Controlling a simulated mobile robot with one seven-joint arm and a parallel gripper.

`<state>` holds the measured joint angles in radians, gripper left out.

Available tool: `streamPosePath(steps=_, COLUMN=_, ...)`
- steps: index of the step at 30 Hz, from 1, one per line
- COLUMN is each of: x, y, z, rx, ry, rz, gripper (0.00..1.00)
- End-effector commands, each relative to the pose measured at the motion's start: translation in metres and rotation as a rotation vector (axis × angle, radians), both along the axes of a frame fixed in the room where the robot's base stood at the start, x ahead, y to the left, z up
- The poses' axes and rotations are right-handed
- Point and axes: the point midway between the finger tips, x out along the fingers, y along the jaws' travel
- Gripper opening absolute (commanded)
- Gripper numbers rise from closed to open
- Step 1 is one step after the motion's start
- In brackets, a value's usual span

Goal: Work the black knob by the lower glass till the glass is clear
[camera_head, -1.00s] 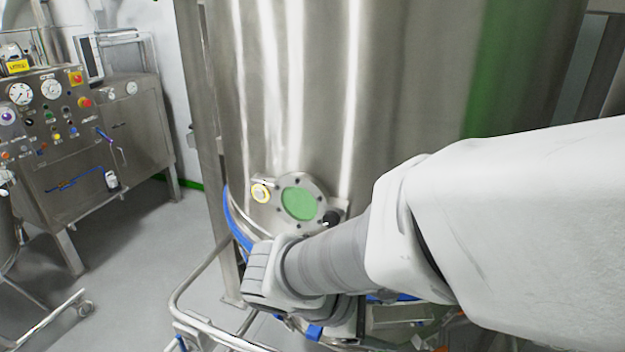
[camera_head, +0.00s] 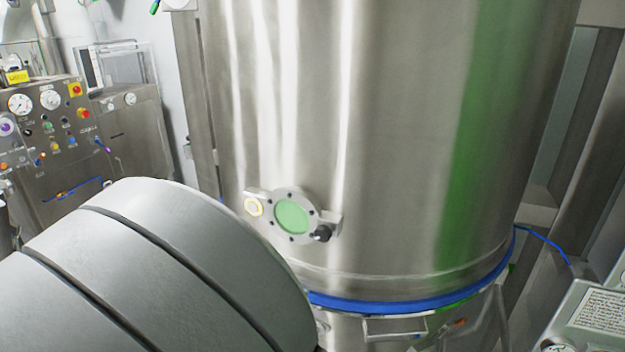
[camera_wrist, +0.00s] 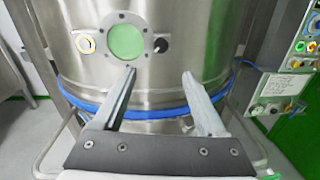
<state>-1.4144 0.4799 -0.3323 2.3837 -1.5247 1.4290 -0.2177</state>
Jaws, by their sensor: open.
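The lower glass (camera_head: 292,216) is a round pane in a bolted steel flange low on the big steel vessel. The pane looks pale green and cloudy; it also shows in the wrist view (camera_wrist: 127,42). The black knob (camera_head: 322,233) sits at the lower right of the flange in the head view. In the wrist view the knob (camera_wrist: 160,46) is just right of the glass. My gripper (camera_wrist: 158,74) is open and empty, its two fingers pointing at the vessel below the glass and knob, apart from both. The gripper is not visible in the head view, where my arm fills the lower left.
A yellow-ringed round fitting (camera_head: 253,207) sits left of the glass. A blue band (camera_head: 400,302) rings the vessel below. A control cabinet (camera_head: 60,130) stands at the left. A panel with buttons (camera_wrist: 300,50) is at the right in the wrist view.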

Motion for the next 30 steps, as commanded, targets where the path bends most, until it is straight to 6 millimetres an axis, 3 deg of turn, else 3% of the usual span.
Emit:
streamPosePath(steps=18, x=0.115, y=-0.059, z=0.001, rx=-0.001, ry=0.001, rz=-0.008, gripper=0.74)
streamPosePath(steps=24, x=0.137, y=-0.070, z=0.001, rx=0.001, ry=0.001, rz=-0.006, gripper=0.74)
streamPosePath(steps=30, x=0.144, y=-0.072, z=0.000, rx=0.001, ry=0.002, rz=-0.004, gripper=0.74)
